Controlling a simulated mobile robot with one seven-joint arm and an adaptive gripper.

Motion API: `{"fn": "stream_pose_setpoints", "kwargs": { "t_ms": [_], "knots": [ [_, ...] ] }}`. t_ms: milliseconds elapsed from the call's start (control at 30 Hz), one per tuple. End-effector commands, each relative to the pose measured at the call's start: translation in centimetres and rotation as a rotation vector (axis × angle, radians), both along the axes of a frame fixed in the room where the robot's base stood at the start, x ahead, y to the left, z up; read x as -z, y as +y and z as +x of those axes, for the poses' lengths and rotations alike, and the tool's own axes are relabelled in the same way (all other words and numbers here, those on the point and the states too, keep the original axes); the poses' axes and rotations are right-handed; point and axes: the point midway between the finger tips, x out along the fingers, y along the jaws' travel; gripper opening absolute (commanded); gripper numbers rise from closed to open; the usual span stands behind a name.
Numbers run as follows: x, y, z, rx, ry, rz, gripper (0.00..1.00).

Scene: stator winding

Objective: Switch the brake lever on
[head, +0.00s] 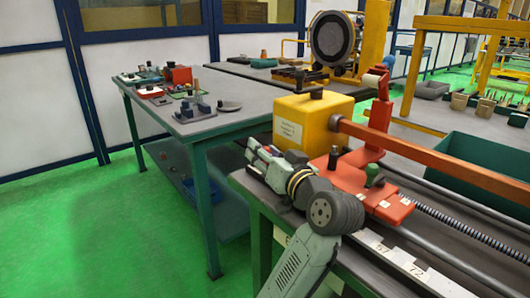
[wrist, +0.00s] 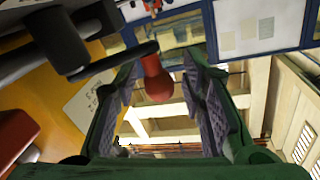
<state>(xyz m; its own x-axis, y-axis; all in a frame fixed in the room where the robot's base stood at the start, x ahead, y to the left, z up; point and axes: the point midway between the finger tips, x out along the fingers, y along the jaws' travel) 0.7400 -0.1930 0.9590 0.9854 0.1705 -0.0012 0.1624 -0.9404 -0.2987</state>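A red knob (wrist: 155,80) shows in the wrist view at the end of a dark rod (wrist: 118,60), which I take for the brake lever. My gripper (wrist: 160,72) is open, with its green fingers on either side of the knob. I cannot tell whether either finger touches it. In the head view my gripper (head: 252,150) is low at the left side of the yellow box (head: 304,122). The knob cannot be made out there, and the lever's on or off position is not clear.
An orange bar (head: 430,155) runs right from the yellow box. A red carriage (head: 365,180) and a ruled rail (head: 400,260) lie right of my arm. A table (head: 230,122) with small parts stands behind. In the wrist view a yellow surface (wrist: 60,100) is close on the left.

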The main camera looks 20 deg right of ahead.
Motion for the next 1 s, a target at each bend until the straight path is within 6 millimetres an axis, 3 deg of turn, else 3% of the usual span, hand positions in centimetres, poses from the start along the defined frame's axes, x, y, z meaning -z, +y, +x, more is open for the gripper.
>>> {"fn": "stream_pose_setpoints", "kwargs": {
  "t_ms": [367,467,800,1000],
  "knots": [
    [-0.1,-0.2,-0.5,0.002,-0.003,0.0,0.4],
    [-0.1,-0.5,-1.8,0.005,-0.002,-0.001,0.4],
    [-0.1,-1.7,-8.8,0.006,-0.002,-0.001,0.4],
    [0.0,-2.0,-11.3,0.003,-0.001,0.0,0.4]
  ]
}}
